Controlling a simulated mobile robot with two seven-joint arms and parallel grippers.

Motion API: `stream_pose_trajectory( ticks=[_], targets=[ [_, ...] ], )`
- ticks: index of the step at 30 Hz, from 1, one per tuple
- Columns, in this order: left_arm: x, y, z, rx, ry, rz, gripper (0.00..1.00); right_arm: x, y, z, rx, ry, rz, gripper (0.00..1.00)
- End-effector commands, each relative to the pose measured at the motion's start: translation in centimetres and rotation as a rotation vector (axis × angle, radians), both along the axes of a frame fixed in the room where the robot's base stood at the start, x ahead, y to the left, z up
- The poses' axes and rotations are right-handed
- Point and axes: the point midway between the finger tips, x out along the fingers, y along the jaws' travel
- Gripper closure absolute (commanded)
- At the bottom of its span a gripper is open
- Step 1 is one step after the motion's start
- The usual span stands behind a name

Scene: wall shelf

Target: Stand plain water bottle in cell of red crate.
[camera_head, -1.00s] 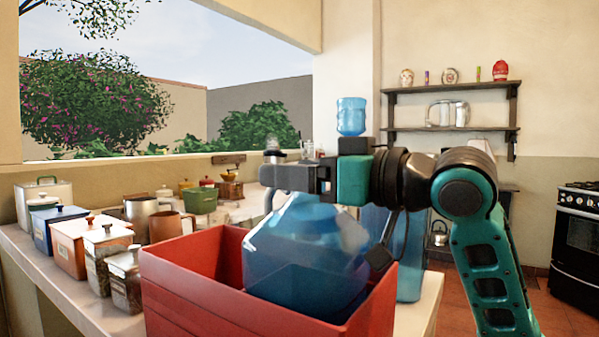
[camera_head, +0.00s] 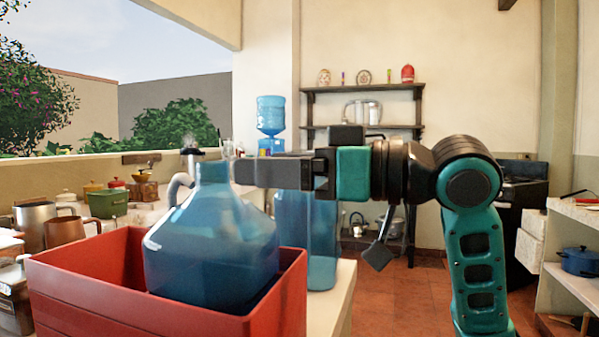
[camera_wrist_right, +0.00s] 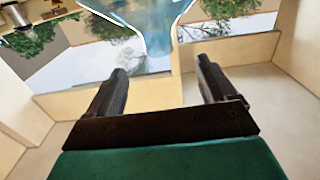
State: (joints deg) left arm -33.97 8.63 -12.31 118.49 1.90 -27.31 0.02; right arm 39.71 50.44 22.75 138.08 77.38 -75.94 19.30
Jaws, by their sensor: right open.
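A translucent blue water bottle (camera_head: 212,250) stands about upright inside the red crate (camera_head: 150,318), its base hidden by the crate's walls. A pale curved handle shape shows at its left shoulder. My right gripper (camera_head: 240,172) is level with the bottle's neck, at its right side. In the right wrist view the gripper (camera_wrist_right: 163,72) is open, with blue bottle (camera_wrist_right: 150,25) beyond the fingertips and nothing gripped between them. A second blue bottle (camera_head: 318,245) stands behind the crate, partly hidden. The crate's cell dividers are not visible. My left gripper is not in view.
The crate is at the front of a pale counter (camera_head: 343,300). A copper-coloured mug (camera_head: 66,232), a green pot (camera_head: 108,203) and canisters crowd its left side. A water dispenser (camera_head: 270,118) and wall shelf (camera_head: 362,88) are behind. Floor is open at the right.

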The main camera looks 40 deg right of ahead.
Motion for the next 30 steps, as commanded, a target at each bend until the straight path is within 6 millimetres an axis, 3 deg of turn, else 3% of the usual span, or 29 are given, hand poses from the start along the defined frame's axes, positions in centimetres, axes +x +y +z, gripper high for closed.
stream_pose_trajectory(
  ticks=[9, 30],
  targets=[
    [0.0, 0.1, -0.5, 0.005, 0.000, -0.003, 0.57, -2.2, -1.3, 0.0, 0.000, 0.000, -0.001, 0.15],
    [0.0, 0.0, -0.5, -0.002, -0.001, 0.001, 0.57, -2.4, -1.4, 0.0, 0.001, 0.000, 0.000, 0.15]
  ],
)
